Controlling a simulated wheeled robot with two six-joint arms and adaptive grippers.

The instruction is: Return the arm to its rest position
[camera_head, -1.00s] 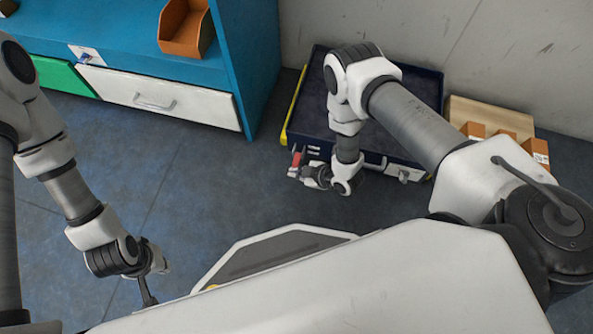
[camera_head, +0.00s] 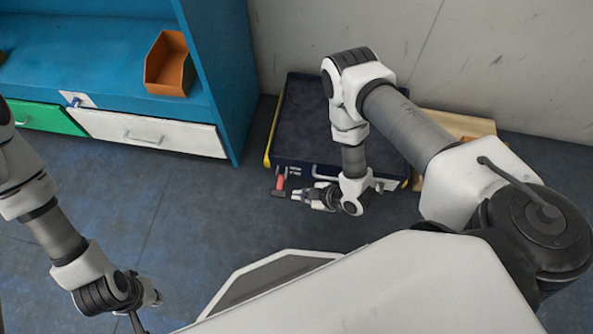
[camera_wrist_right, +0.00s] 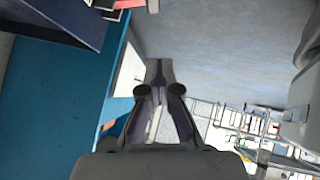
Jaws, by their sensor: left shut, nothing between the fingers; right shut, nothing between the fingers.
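My right arm reaches across the head view, bent down at the wrist. Its gripper (camera_head: 292,194) is at the front of the dark blue tray cart, with no object visible in it. In the right wrist view the fingers (camera_wrist_right: 158,72) come together at the tips, shut and empty. My left arm hangs at the left edge of the head view. Its gripper (camera_head: 137,322) points down and is partly cut off by the bottom edge, with nothing seen in it.
The dark blue tray cart (camera_head: 304,110) stands by the wall. A small red-and-dark item (camera_head: 281,183) is at its front left corner, near the right gripper. A blue shelf (camera_head: 222,95) with an orange bin (camera_head: 168,63) is at the left. Floor between is clear.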

